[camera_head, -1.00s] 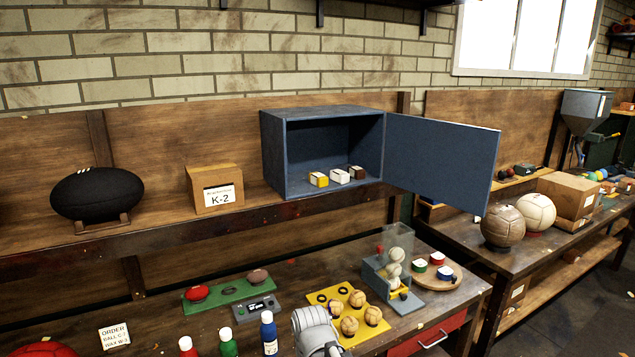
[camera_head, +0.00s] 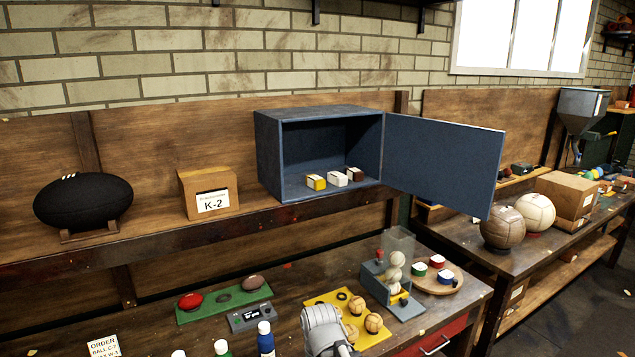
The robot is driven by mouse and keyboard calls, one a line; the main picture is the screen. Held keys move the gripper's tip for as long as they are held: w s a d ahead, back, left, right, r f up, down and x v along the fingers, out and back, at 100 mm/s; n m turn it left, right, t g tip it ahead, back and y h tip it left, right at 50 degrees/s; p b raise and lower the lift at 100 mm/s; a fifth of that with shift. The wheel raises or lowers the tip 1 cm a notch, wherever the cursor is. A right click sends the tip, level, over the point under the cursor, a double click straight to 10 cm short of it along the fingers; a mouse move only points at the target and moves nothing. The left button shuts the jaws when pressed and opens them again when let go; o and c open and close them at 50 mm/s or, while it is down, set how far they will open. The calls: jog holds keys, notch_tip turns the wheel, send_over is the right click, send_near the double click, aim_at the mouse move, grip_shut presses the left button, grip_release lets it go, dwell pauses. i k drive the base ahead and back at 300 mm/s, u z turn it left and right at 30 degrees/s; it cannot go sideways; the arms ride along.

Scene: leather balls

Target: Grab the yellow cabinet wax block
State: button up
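The yellow wax block (camera_head: 316,182) lies inside the open blue-grey cabinet (camera_head: 268,160), near the front of its floor. It is the leftmost of three small blocks, beside a white one (camera_head: 337,179) and a dark brown one (camera_head: 355,174). The cabinet door (camera_head: 445,162) is swung wide open to the right. Part of my grey arm (camera_head: 322,330) shows at the bottom edge, well below and in front of the cabinet. No gripper fingers show in the picture.
The cabinet stands on a shelf beside a K-2 box (camera_head: 208,193) and a black ball (camera_head: 84,203). Below, the bench holds a yellow tray of balls (camera_head: 376,335), a glass-topped device (camera_head: 372,285), a round board (camera_head: 459,288) and bottles (camera_head: 265,338). The open door blocks the cabinet's right side.

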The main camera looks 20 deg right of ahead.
aim_at(318, 184)
jog(key=i, duration=0.85)
jog(key=u, duration=0.05)
